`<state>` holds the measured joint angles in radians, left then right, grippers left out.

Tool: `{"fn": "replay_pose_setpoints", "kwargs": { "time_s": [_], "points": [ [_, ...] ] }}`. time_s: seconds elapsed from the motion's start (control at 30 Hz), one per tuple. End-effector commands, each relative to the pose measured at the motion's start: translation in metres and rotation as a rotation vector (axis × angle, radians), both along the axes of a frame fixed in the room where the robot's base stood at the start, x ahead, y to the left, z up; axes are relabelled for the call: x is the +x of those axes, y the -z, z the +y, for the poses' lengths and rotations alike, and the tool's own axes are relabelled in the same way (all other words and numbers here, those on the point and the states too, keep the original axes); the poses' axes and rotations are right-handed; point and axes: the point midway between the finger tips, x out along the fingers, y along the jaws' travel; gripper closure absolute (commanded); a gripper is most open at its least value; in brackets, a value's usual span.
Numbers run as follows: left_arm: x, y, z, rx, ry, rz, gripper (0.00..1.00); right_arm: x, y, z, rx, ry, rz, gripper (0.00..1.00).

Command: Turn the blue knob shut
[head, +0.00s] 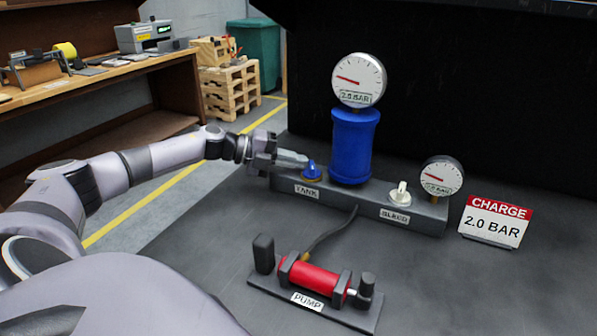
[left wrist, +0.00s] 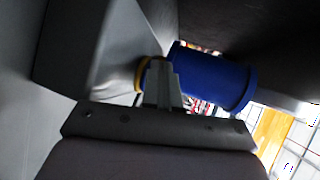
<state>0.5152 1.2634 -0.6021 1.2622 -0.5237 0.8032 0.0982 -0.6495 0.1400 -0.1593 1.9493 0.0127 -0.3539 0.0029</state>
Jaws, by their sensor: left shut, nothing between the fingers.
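The blue knob (head: 312,171) stands on a brass-coloured base above the TANK label, at the left part of the grey manifold block (head: 352,203). My left gripper (head: 305,160) reaches in from the left. Its fingers are shut with nothing between them, and the tips are right beside the top of the knob. I cannot tell if they touch it. In the left wrist view the closed fingers (left wrist: 163,88) cover the knob. A yellow ring (left wrist: 141,75) shows beside them, and the blue tank (left wrist: 215,78) lies beyond. My right gripper is not in view.
The blue tank (head: 354,147) carries a gauge (head: 359,79) at 2.0 BAR. A white BLEED knob (head: 401,194) and a smaller gauge (head: 441,177) stand right. A red pump (head: 312,278) is in front, with a CHARGE 2.0 BAR sign (head: 494,221) at right.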

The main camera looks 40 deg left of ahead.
Motion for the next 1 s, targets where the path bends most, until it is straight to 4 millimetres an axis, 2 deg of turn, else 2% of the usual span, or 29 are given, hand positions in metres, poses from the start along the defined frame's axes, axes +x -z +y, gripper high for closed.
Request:
{"fn": "replay_pose_setpoints", "kwargs": {
  "time_s": [0.5,1.0],
  "points": [
    [0.0034,0.0014,-0.0035,-0.005,0.091,0.001,1.00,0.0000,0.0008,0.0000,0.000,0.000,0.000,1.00],
    [0.0099,0.0013,-0.0013,-0.004,0.086,0.001,1.00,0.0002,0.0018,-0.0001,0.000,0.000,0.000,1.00]
  ]
}}
